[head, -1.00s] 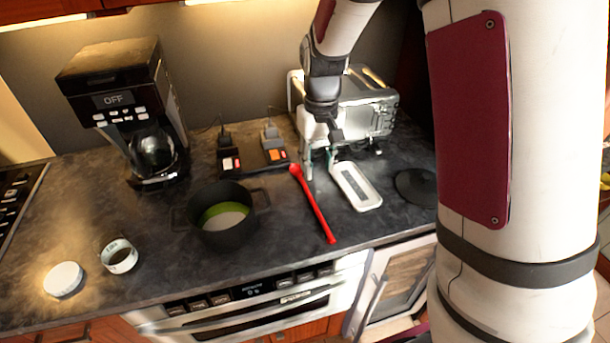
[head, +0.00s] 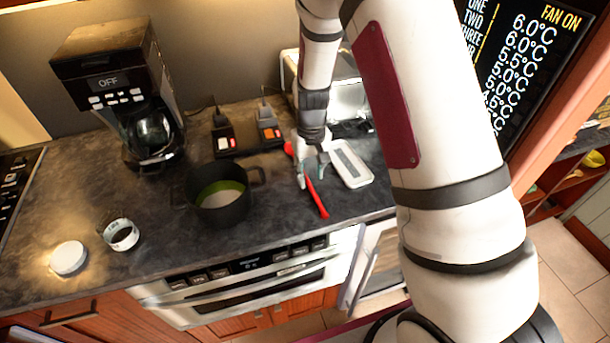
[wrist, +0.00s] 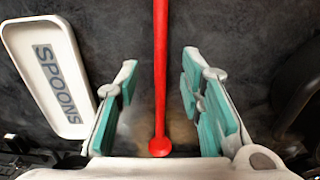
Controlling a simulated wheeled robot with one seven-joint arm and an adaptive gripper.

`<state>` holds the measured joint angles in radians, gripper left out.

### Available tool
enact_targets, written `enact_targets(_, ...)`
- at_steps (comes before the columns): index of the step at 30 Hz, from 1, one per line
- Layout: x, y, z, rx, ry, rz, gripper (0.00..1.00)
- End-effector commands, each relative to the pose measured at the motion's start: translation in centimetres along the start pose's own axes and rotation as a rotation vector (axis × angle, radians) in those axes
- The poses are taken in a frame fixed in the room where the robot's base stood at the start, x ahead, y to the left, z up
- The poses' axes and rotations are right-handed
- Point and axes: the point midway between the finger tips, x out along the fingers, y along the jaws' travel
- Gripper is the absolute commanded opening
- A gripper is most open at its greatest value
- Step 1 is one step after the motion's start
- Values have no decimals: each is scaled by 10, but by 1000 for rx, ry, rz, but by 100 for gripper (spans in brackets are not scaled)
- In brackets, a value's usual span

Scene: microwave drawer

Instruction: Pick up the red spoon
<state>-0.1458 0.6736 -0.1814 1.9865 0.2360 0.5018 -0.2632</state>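The red spoon (head: 317,197) lies on the dark counter, right of the black pot, with its handle end toward the front edge. My gripper (head: 312,176) is low over the middle of the spoon and hides part of it. In the wrist view the spoon (wrist: 160,70) runs lengthwise between the two teal-padded fingers of my gripper (wrist: 160,100). The fingers are wide apart, with clear gaps to the spoon on both sides. Contact with the counter cannot be told.
A white tray marked SPOONS (wrist: 56,75) lies close beside one finger; it also shows in the head view (head: 350,164). A black pot (head: 221,203) stands to the left. A toaster (head: 345,98) is behind. A coffee maker (head: 120,95) stands at the back left.

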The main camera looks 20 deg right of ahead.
Motion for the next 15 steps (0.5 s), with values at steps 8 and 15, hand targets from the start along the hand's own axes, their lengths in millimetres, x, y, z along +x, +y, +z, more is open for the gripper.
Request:
enact_targets(8,29,-1,0,0,-1,-1,35)
enact_targets(15,31,-1,-1,0,1,0,35)
